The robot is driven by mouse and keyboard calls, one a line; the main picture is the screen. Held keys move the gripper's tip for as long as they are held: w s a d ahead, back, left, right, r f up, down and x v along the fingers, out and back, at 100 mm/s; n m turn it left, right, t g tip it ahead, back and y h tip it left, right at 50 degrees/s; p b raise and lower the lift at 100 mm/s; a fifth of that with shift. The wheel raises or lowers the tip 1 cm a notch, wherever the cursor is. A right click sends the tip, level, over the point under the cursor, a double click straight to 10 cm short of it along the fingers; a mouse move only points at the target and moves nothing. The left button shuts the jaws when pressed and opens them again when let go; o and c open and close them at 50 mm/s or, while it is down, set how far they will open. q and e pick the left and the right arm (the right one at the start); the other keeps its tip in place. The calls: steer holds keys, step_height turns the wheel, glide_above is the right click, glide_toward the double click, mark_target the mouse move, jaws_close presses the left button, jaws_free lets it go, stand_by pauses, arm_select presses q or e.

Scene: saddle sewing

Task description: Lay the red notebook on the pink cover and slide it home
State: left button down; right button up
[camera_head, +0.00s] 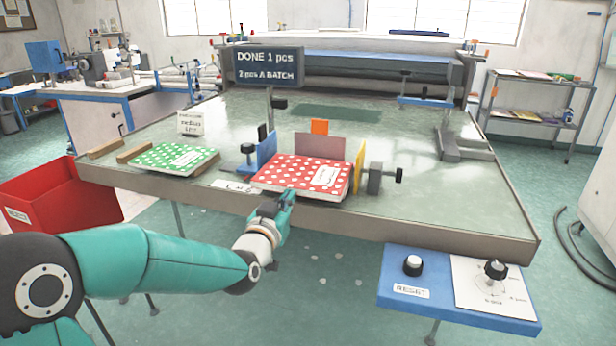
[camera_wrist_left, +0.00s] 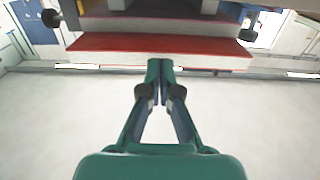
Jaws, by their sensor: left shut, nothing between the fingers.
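The red notebook (camera_head: 300,174) with white dots and a white label lies flat between a blue guide (camera_head: 262,154) on its left and a yellow guide (camera_head: 359,165) on its right. My left gripper (camera_head: 288,196) is shut and empty at the notebook's front edge. In the left wrist view its closed fingertips (camera_wrist_left: 160,64) point at the red and white edge (camera_wrist_left: 205,57); touching is unclear. My right gripper is out of view.
A green dotted notebook (camera_head: 172,158) lies to the left on the table (camera_head: 440,200). A sign reading "DONE 1 pcs" (camera_head: 266,65) stands behind. A red bin (camera_head: 60,195) is at the left, and a blue control panel (camera_head: 440,285) at the front right.

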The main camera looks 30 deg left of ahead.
mark_target(296, 188)
arm_select(q)
steer(key=shift+x, duration=3.1)
steer(key=shift+s+f+b, duration=0.1)
steer(key=shift+s+b, duration=0.2)
steer(key=shift+b, duration=0.2)
steer(key=b+v, duration=0.2)
steer(key=v, duration=0.3)
steer(key=shift+s+d+b, duration=0.1)
steer(key=shift+s+b, duration=0.1)
steer(key=shift+b, duration=0.15)
